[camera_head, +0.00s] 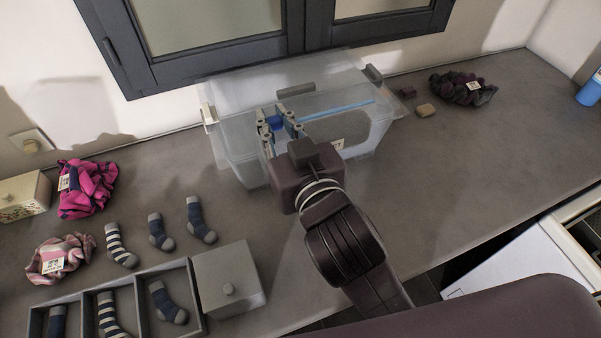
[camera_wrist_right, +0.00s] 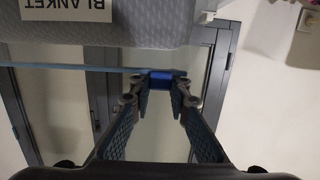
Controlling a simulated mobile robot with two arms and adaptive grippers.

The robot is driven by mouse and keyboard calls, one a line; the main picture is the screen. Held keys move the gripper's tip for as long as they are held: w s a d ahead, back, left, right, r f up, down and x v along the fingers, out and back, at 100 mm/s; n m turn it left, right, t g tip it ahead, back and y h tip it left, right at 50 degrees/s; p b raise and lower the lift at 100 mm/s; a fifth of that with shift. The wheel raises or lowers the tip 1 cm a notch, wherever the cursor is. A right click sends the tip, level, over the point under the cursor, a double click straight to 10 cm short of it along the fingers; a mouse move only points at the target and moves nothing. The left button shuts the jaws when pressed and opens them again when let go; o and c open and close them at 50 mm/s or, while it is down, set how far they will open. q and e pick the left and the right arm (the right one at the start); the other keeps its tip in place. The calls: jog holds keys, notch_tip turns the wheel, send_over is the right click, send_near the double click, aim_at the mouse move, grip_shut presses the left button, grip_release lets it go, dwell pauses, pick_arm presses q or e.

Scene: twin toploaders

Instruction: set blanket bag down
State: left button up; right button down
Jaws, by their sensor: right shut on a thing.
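The arm hides part of the bag's front. I cannot tell whether its base touches the counter. My left gripper is not in view.
Striped and grey-blue socks (camera_head: 120,245) lie at the left near a divided tray (camera_head: 92,292) and a grey lidded box (camera_head: 230,278). Pink cloth bundles (camera_head: 87,188) lie at far left.

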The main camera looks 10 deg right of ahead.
notch_tip(320, 180, down, 19)
jog(key=b, duration=0.1)
jog(key=shift+r, duration=0.2)
jog(key=shift+s+d, duration=0.1)
jog(key=shift+s, duration=0.05)
jog(key=shift+f, duration=0.15)
jog(key=c, duration=1.8)
grip_release()
